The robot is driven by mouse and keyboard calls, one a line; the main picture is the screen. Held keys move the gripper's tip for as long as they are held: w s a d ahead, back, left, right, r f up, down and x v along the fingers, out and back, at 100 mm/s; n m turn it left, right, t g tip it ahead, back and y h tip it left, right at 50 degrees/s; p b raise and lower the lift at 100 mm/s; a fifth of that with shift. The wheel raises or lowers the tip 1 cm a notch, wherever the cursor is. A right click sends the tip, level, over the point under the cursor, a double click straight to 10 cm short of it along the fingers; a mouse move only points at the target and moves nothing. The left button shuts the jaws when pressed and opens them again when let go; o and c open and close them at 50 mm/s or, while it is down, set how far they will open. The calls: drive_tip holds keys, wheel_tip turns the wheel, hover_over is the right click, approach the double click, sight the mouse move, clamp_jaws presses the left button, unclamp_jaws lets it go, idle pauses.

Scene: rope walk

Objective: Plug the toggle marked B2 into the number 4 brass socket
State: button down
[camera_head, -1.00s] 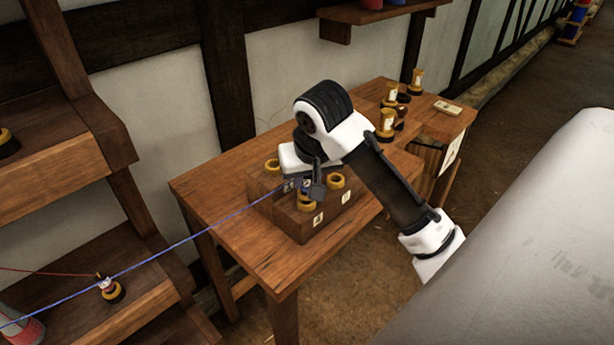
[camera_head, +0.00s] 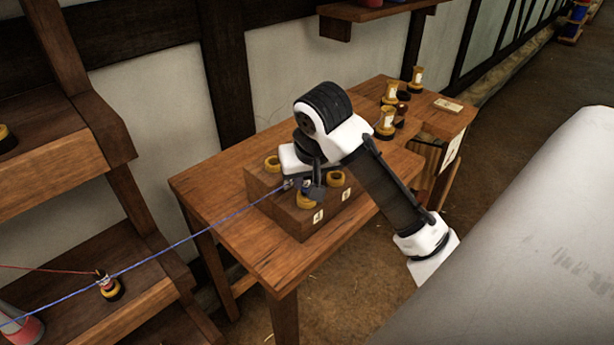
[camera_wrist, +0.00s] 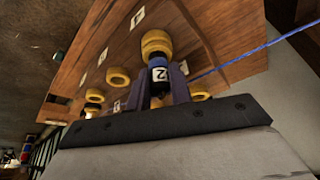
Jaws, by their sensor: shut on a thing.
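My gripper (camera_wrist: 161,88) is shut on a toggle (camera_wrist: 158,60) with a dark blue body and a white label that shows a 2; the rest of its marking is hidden. A blue line runs from it, off to the left in the head view. In the head view my gripper (camera_head: 312,189) is over the wooden block (camera_head: 325,226), at its near brass socket (camera_head: 305,202). In the wrist view the toggle's far end meets a brass ring (camera_wrist: 156,40); I cannot tell how deep it sits. Other sockets (camera_head: 335,179) (camera_head: 272,163) show. Their number tags are too small to read.
The block stands on a wooden table (camera_head: 210,186). Several brass-and-dark pieces (camera_head: 386,122) and a pale tag (camera_head: 448,105) are at its far right. Stepped wooden shelves (camera_head: 100,295) are at left, with a red-lined toggle (camera_head: 108,287). The blue line (camera_head: 190,237) crosses the table's left part.

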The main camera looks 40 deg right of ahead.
drive_tip(key=shift+f, duration=0.1)
drive_tip(key=c, duration=1.5)
unclamp_jaws()
drive_tip(key=shift+c, duration=0.2)
drive_tip(key=p+v, duration=0.9)
drive_tip(key=v, duration=0.2)
